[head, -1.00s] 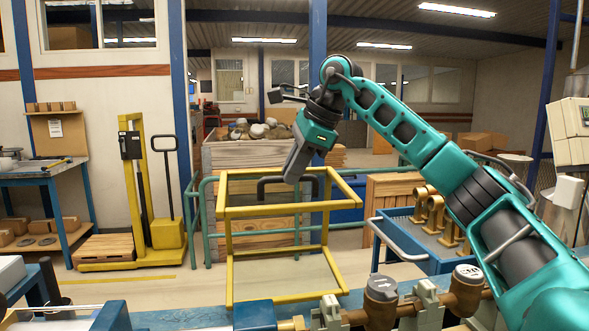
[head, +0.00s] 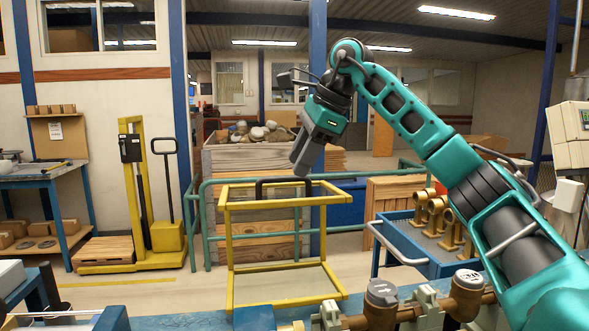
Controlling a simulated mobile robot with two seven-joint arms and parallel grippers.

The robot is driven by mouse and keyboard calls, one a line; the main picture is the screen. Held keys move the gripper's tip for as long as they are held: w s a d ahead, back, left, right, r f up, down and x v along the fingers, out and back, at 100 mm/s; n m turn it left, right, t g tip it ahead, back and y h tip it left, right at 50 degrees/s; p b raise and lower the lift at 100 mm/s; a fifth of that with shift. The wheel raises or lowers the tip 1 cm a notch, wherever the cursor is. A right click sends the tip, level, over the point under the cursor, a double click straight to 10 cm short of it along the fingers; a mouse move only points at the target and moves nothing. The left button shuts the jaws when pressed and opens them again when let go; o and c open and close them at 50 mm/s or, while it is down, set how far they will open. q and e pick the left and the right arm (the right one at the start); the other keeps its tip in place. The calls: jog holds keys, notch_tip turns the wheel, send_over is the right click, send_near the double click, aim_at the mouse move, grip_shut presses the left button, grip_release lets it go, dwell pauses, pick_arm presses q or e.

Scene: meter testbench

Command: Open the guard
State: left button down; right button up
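The guard (head: 228,245) is a yellow open frame with clear space between its bars, behind the near bench in the middle of the head view. A dark handle (head: 262,186) sits at its upper bar. My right gripper (head: 302,165) comes in from the right and points down and slightly left. Its tip is close above the handle's right part in the picture; I cannot tell whether they touch. The gap between its fingers does not show. My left gripper is out of view.
Brown pipe fittings with round meters (head: 381,291) line the near bench edge. A blue cart (head: 436,268) with brass parts stands right of the guard. A green rail (head: 206,225) and wooden crate (head: 258,158) are behind. A yellow lift truck (head: 166,236) stands left.

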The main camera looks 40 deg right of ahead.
jog(key=p+v, duration=0.1)
jog(key=v, duration=0.8)
dwell(0.3)
